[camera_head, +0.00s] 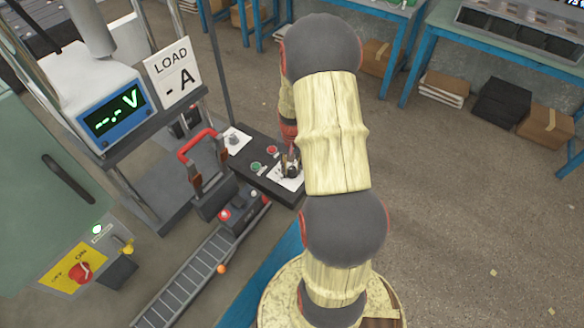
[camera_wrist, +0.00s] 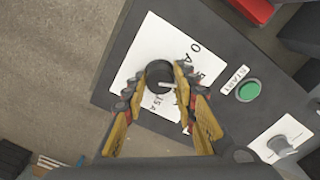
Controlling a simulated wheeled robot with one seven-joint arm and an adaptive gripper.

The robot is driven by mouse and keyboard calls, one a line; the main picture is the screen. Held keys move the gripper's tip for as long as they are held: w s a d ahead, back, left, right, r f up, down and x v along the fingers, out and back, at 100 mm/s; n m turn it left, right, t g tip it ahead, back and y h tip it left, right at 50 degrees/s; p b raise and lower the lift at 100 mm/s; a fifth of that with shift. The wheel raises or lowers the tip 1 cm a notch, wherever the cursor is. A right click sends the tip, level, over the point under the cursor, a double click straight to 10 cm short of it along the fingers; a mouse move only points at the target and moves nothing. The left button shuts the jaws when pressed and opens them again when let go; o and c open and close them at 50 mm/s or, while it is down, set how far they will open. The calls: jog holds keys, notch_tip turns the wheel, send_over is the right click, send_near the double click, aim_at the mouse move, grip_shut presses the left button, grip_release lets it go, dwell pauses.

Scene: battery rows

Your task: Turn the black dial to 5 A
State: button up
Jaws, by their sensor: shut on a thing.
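The black dial (camera_wrist: 160,78) sits on a white label plate (camera_wrist: 143,55) on the dark control panel in the wrist view. My gripper (camera_wrist: 158,85) has its two fingers on either side of the dial and is shut on it. Lettering on the plate is partly hidden by the fingers; "0 A" and "15 A" can be made out. A light mark shows on the dial, but the setting it points to is unclear. In the head view the dial (camera_head: 291,170) is small and partly covered by my gripper. The sign (camera_head: 173,73) reads "LOAD - A".
A green START button (camera_wrist: 249,90) and a grey knob (camera_wrist: 280,145) are beside the dial on the panel. In the head view, a red-handled unit (camera_head: 197,146) stands left of the panel, near a voltage display (camera_head: 114,112) showing "--.- V".

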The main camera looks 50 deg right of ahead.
aim_at(292, 169)
jog(key=o, duration=1.1)
jog(key=shift+c, duration=0.2)
jog(key=shift+o, duration=0.4)
notch_tip(292, 169, up, 12)
